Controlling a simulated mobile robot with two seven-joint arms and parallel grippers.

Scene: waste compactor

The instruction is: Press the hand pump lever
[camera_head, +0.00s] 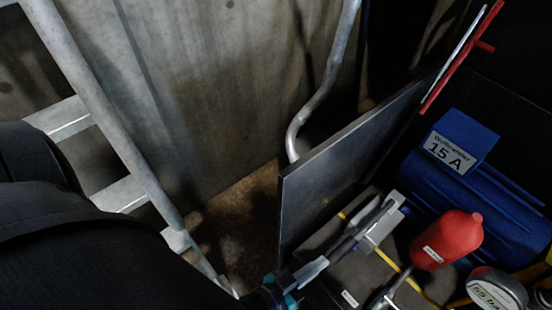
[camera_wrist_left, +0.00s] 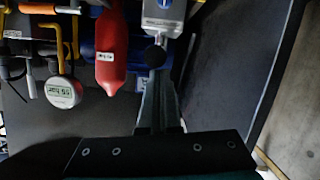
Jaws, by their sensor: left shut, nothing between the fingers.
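The pump block (camera_head: 392,212) is a light grey piece at the far edge of the dark plate. In the left wrist view the pump block (camera_wrist_left: 163,14) has a blue mark and a round black knob (camera_wrist_left: 155,55) in front of it, likely the lever's end. My left gripper (camera_head: 368,222) reaches from the bottom edge toward the block, its fingers shut and empty. In the left wrist view the left gripper (camera_wrist_left: 156,76) points at the knob, its tips overlapping it. I cannot tell whether they touch. Most of the lever is hidden. A metallic piece at the bottom edge may be my right gripper (camera_head: 388,292).
A red bottle-shaped vessel (camera_head: 450,240), a blue motor (camera_head: 460,190) labelled 15 A and a round gauge (camera_head: 495,291) crowd the right. A dark upright panel (camera_head: 335,170) stands close left of my left gripper. A metal ladder (camera_head: 105,125) stands farther left.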

